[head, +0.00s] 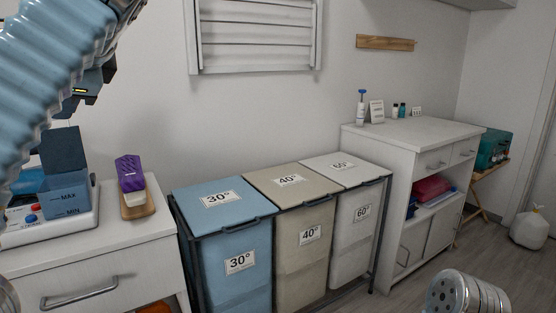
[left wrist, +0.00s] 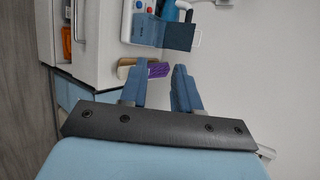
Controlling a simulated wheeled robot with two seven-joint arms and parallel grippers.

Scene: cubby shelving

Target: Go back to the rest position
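My left arm comes in from the upper left of the head view, with a dark wrist part at its end; its fingers are not clear there. In the left wrist view my left gripper (left wrist: 160,65) shows two blue fingers apart with nothing held between them. A purple-topped brush (left wrist: 159,70) shows beyond the gap, in the background. In the head view that brush (head: 130,174) rests on a wooden block on the left cabinet. My right gripper is not in view; only a metallic part of my right arm shows at the bottom right.
A white cabinet (head: 415,133) with bottles stands right. A drying rack (head: 258,35) hangs above. Floor shows at right.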

